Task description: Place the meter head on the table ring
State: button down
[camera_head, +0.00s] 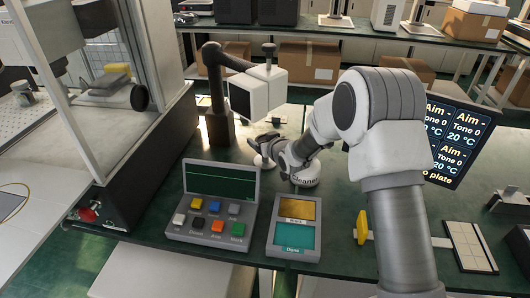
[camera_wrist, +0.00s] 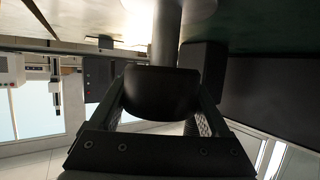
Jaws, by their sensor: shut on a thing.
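My gripper (camera_head: 272,148) reaches in from the right, low over the green bench behind the button panel. In the wrist view my gripper (camera_wrist: 160,108) has its two fingers closed on either side of a dark rounded piece (camera_wrist: 160,92). A grey metal cylinder (camera_wrist: 166,35) shows beyond that piece. I take the held piece to be part of the meter head, but its full shape is hidden. A white round piece (camera_head: 262,162) shows just below the fingertips. A white round base labelled "Cleaner" (camera_head: 305,180) stands under my wrist. I cannot tell which part is the table ring.
A dark stand with a white-and-black head (camera_head: 264,93) rises behind the gripper. The button panel (camera_head: 211,213) and a two-window box (camera_head: 294,228) stand in front. A glass-sided cabinet (camera_head: 125,160) is left. A yellow-knobbed piece (camera_head: 362,227) and a display (camera_head: 457,140) are right.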

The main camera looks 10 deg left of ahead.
jog(key=shift+r, duration=0.25)
notch_tip(320, 180, up, 7)
jog(key=shift+f+p, duration=0.1)
jog(key=shift+p, duration=0.65)
jog(key=s+d, duration=1.1)
jog(key=s, duration=0.4)
jog(key=w+d+r+m+t+h+p, duration=0.1)
jog(key=d+r+m+h+p, duration=0.1)
jog(key=d+p, duration=0.4)
jog(key=w+d+r+m+t+h+p, duration=0.1)
jog(key=d+m+h+p, duration=0.4)
jog(key=d, duration=1)
jog(key=shift+w+r+t+h+p, duration=0.25)
jog(key=shift+r+t+h+p, duration=0.05)
jog(key=shift+r+p, duration=0.45)
jog(key=shift+s+a, duration=0.1)
jog(key=shift+a, duration=0.15)
